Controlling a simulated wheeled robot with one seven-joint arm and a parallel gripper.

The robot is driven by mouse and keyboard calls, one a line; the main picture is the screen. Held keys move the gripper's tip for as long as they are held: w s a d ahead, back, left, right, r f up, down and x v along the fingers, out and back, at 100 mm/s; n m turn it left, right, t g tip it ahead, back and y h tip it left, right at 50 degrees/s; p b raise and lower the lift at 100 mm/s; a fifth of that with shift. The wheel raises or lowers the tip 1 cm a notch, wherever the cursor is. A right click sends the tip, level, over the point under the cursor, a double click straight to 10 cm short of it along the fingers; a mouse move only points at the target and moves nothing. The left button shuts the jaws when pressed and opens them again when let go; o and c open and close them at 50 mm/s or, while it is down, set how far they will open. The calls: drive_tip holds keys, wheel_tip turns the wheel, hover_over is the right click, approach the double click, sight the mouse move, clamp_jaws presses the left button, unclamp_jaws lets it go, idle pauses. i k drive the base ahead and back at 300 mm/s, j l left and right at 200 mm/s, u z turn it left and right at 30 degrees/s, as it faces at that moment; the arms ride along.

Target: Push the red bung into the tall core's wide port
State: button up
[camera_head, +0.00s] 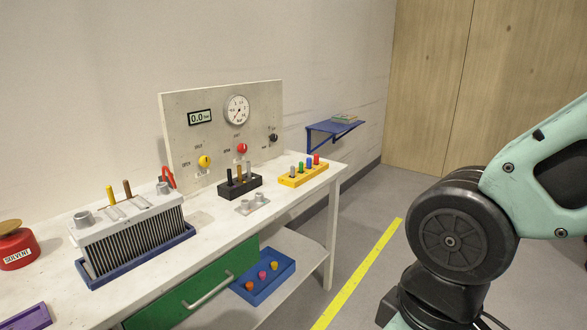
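A finned grey core (130,238) stands upright on a blue base at the left of the bench. It is the only core I can make out. Its top carries a round grey port at the left end (84,218) and another at the right end (162,188); which is wider is hard to tell. My gripper is out of view; only part of my arm shows at the right, away from the bench.
Yellow and brown pegs stand on or behind the core, beside a red hooked part (167,177). A black block (240,187) and a small grey plate (252,204) sit mid-bench. A solvent can (17,248) is far left. A gauge panel (222,125) backs the bench. A blue tray (265,277) lies below.

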sight(106, 242)
drive_tip(key=i+u, duration=0.2)
drive_tip(key=i, duration=0.6)
drive_tip(key=i+u, duration=0.2)
drive_tip(key=i, duration=0.6)
drive_tip(key=i+l+u, duration=0.2)
drive_tip(key=i, duration=0.6)
